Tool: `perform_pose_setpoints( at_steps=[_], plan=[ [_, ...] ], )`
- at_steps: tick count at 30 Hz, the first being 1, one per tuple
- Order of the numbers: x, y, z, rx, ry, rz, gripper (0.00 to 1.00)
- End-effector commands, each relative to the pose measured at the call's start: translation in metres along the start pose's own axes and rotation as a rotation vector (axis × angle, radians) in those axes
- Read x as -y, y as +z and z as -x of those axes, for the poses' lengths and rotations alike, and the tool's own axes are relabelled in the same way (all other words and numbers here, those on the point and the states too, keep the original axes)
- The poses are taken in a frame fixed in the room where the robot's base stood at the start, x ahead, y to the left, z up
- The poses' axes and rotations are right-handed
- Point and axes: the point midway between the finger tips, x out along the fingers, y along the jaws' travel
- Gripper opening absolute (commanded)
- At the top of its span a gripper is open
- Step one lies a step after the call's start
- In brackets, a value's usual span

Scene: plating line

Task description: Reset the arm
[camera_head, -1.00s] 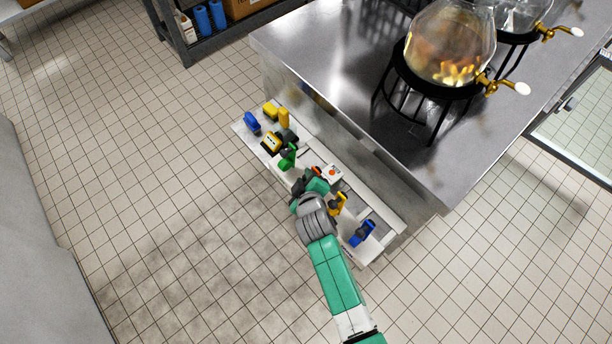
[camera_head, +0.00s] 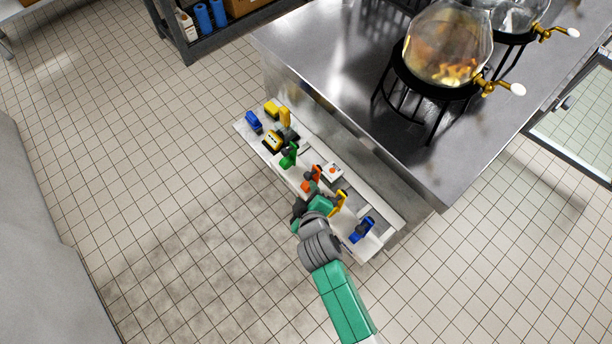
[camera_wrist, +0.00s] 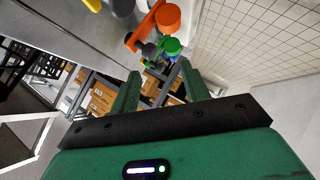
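My arm is green and grey, and in the head view my gripper (camera_head: 300,207) sits low beside the front of the white shelf (camera_head: 375,246) on the counter's side. In the wrist view, the two green fingers of my gripper (camera_wrist: 160,78) stand apart with nothing between them. An orange tool (camera_wrist: 150,24) and a green tool (camera_wrist: 170,46) show beyond the fingertips, apart from them. The orange tool (camera_head: 310,179) and green tool (camera_head: 289,155) stand on the shelf in the head view. My wrist hides part of the shelf's front.
The shelf also holds a yellow tool (camera_head: 339,203), a blue tool (camera_head: 362,229), a white box with a red button (camera_head: 332,171) and several items at its far end. The steel counter (camera_head: 320,45) bears glass dispensers (camera_head: 449,45). The tiled floor (camera_head: 150,190) at left is clear.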

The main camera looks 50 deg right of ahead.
Motion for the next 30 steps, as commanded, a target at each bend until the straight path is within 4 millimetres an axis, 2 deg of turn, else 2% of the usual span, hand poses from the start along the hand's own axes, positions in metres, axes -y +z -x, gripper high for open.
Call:
perform_pose_setpoints(
  at_steps=[20, 23, 25, 27, 29, 30],
  plan=[
    [-0.002, -0.006, 0.003, -0.010, 0.004, -0.003, 0.46],
    [-0.019, -0.058, 0.013, -0.096, 0.021, -0.049, 0.46],
    [-0.037, -0.113, 0.029, -0.191, 0.033, -0.103, 0.46],
    [-0.055, -0.172, 0.053, -0.299, 0.038, -0.163, 0.46],
    [-0.069, -0.219, 0.079, -0.391, 0.037, -0.215, 0.46],
    [-0.078, -0.248, 0.098, -0.454, 0.032, -0.250, 0.46]
  ],
)
